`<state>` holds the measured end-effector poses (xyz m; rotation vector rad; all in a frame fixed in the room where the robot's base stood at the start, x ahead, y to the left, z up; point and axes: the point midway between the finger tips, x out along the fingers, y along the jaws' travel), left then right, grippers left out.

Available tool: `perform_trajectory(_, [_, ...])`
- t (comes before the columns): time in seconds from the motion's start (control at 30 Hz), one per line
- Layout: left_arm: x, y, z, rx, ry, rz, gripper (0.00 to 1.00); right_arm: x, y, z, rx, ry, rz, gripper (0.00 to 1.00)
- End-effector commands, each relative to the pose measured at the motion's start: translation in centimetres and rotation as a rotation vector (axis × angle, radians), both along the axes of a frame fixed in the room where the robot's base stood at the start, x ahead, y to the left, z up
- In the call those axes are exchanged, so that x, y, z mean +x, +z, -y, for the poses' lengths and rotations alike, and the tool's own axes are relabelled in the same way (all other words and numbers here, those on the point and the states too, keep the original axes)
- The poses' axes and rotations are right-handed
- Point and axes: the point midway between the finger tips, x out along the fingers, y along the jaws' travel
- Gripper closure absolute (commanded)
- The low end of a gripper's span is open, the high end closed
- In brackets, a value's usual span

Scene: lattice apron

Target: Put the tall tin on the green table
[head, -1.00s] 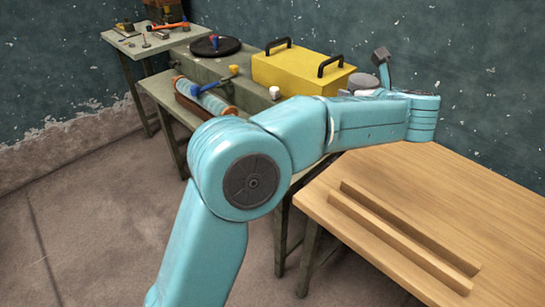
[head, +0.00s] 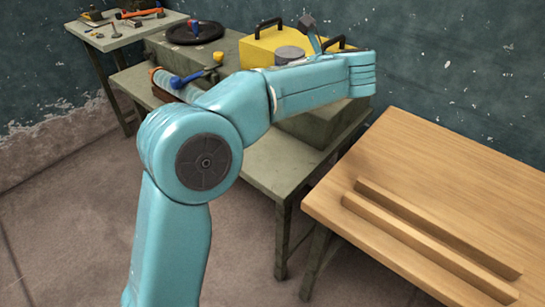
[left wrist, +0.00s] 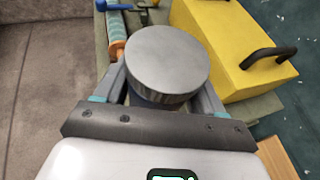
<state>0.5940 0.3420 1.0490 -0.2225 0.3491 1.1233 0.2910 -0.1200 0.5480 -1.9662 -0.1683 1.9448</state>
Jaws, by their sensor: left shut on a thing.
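The tall tin (left wrist: 167,58) is a grey metal cylinder with a flat round lid. My left gripper (left wrist: 163,97) is shut on it, one finger on each side. The green table (head: 262,168) is the grey-green one in the middle, with bare top showing below my forearm. I cannot tell how high the tin is above it. My right gripper is not in view.
A yellow box (head: 258,50) with black handles stands behind the tin. A blue-orange roller (left wrist: 117,28) lies to the left. A wooden table (head: 440,165) with two raised strips is at right. A small table (head: 120,38) with tools is at far left.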

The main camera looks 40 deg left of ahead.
Motion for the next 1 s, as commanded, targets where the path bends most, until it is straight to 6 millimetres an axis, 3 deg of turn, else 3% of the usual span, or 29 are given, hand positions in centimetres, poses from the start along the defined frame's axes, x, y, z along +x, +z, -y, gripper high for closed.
perform_trajectory(0.37, [-0.8,-2.5,-1.5,0.001,0.039,0.0,0.64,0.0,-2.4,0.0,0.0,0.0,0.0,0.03])
perform_trajectory(0.47, [-0.8,-4.5,-1.6,0.002,0.038,-0.004,0.64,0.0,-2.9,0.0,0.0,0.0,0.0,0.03])
perform_trajectory(0.8, [-0.7,-14.0,-1.8,0.002,0.039,-0.004,0.64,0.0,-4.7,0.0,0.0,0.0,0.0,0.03])
perform_trajectory(1.0, [-0.6,-16.3,-1.9,0.001,0.039,0.001,0.64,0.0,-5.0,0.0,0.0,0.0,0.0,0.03])
